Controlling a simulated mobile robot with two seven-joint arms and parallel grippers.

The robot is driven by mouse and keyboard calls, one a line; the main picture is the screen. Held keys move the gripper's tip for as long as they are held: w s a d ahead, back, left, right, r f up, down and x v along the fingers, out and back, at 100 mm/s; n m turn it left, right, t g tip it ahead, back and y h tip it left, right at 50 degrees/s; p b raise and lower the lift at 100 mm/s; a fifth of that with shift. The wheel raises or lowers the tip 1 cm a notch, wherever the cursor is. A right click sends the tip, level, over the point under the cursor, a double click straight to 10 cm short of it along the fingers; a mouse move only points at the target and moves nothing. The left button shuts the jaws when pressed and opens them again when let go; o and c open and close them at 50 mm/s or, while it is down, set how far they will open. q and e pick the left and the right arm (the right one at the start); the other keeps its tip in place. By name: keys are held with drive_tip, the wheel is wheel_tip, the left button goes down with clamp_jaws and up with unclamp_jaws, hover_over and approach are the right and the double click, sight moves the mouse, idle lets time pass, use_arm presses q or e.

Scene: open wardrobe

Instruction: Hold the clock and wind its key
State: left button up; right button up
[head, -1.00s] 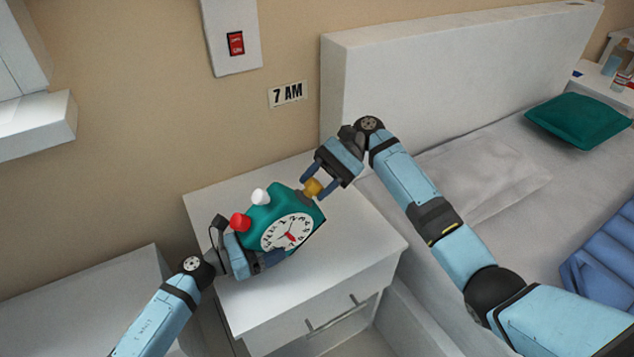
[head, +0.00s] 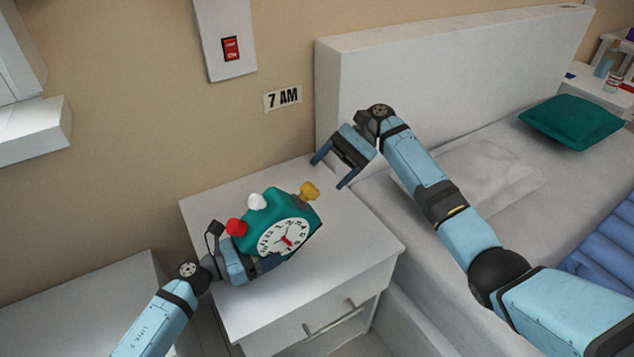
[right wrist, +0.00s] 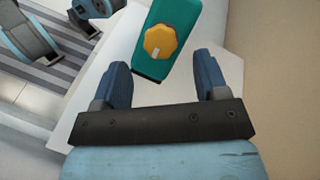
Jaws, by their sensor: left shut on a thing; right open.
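The teal clock (head: 268,213) is tilted above the nightstand, its white face (head: 284,238) towards me. It has a red knob (head: 236,228), a white knob (head: 255,201) and a yellow key (head: 309,190) on its right side. My left gripper (head: 255,265) is shut on the clock from its lower left. My right gripper (head: 332,173) is open and empty, up and to the right of the key, apart from it. In the right wrist view the yellow key (right wrist: 160,42) shows on the clock's teal side (right wrist: 172,14), beyond and between the open fingers (right wrist: 163,82).
The white nightstand (head: 355,240) is under the clock, with bare top around it. The bed's headboard (head: 420,85) rises behind my right arm. A "7 AM" sign (head: 283,98) and a red switch (head: 231,48) are on the wall. A green pillow (head: 570,122) lies on the bed.

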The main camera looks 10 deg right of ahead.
use_arm(q)
drive_tip(key=shift+r, duration=0.15)
use_arm(e)
drive_tip(key=v, duration=0.6)
drive_tip(key=shift+d, duration=0.1)
idle(0.7)
use_arm(q)
drive_tip(key=o, duration=0.8)
drive_tip(key=shift+r+v, duration=0.2)
drive_tip(key=shift+v, duration=1.8)
drive_tip(key=shift+r+v, duration=0.2)
drive_tip(key=shift+v, duration=1.8)
use_arm(e)
drive_tip(key=shift+f, duration=0.1)
use_arm(q)
drive_tip(key=shift+s, duration=0.1)
